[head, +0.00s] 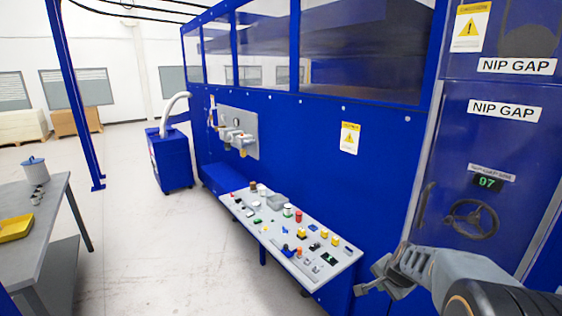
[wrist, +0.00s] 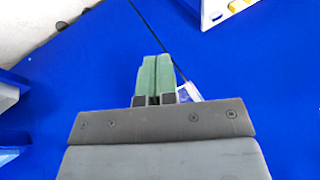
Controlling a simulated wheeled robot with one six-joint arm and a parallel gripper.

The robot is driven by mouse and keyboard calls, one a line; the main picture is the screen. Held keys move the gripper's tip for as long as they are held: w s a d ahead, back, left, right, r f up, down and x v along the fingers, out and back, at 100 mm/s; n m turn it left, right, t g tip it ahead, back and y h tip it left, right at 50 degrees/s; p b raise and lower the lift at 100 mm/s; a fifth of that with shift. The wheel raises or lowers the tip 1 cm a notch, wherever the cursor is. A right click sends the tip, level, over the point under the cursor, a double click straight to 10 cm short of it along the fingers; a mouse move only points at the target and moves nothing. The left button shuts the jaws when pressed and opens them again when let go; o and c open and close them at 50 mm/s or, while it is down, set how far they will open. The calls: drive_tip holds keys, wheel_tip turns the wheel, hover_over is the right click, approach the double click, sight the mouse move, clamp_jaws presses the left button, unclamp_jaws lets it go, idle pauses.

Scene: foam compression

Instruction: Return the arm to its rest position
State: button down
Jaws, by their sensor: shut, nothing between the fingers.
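My gripper (head: 368,284) reaches in from the lower right of the head view, beside the right end of the sloped control panel (head: 262,225) and in front of the blue machine. In the wrist view my gripper (wrist: 156,62) shows two green fingers side by side, shut with nothing between them. Blue machine surfaces fill most of the wrist view behind the fingers. A corner of a light panel with yellow parts (wrist: 236,6) shows at its top right.
A handwheel (head: 470,219) and a green display reading 07 (head: 488,182) are on the machine door at right. A grey table (head: 50,222) with a yellow tray (head: 16,228) stands at left. A blue cart (head: 170,160) stands farther back. The floor between is clear.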

drive_tip(key=s+a+r+n, duration=0.4)
drive_tip(key=s+a+n, duration=0.2)
drive_tip(key=s, duration=0.2)
drive_tip(key=s+a+r+n, duration=0.4)
drive_tip(key=s+a+n, duration=0.2)
drive_tip(key=s, duration=0.3)
drive_tip(key=shift+s+g+b, duration=0.3)
drive_tip(key=shift+g+b, duration=0.1)
drive_tip(key=shift+d, duration=0.1)
